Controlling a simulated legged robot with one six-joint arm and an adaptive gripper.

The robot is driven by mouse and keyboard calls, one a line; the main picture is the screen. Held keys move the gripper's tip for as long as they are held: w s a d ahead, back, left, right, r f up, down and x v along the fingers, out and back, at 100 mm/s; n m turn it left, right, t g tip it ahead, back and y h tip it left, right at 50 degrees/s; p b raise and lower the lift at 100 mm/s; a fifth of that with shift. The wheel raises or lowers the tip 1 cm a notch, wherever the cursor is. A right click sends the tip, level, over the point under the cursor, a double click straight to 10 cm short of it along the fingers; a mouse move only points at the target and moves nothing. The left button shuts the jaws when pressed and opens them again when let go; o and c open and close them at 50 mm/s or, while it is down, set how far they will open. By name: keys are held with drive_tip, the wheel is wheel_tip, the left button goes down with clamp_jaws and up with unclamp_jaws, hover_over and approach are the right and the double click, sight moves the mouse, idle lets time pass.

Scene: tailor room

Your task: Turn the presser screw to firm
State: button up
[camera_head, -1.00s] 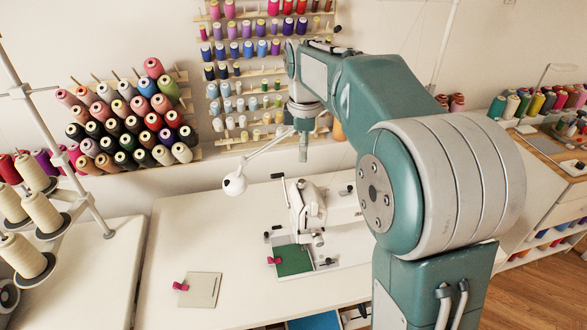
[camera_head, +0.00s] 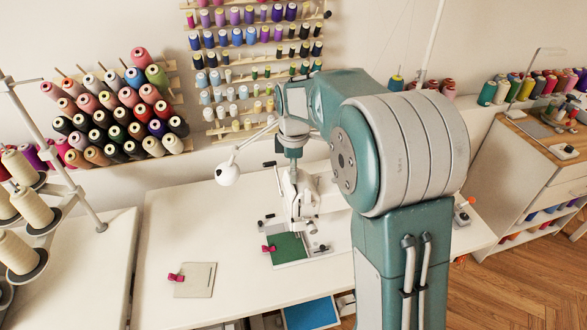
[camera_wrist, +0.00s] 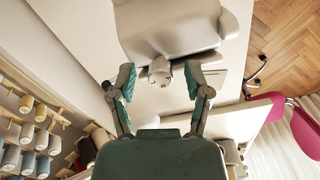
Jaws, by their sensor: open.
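The white sewing machine (camera_head: 303,203) stands on the white table, and my gripper is right above its head in the head view. In the wrist view the machine's pale top (camera_wrist: 172,22) fills the upper middle. A small round grey knob (camera_wrist: 159,70), apparently the presser screw, sticks out at its near end. My gripper (camera_wrist: 160,80) is open, one finger on each side of the knob, with gaps on both sides. I cannot tell how far the fingertips are from it in depth. The screw's setting cannot be read.
Green cloth (camera_head: 287,248) with a red clip lies by the machine. A beige card (camera_head: 195,281) with another red clip lies to its left. A white lamp (camera_head: 228,173) stands behind, near the thread racks.

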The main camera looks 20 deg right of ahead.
clamp_jaws()
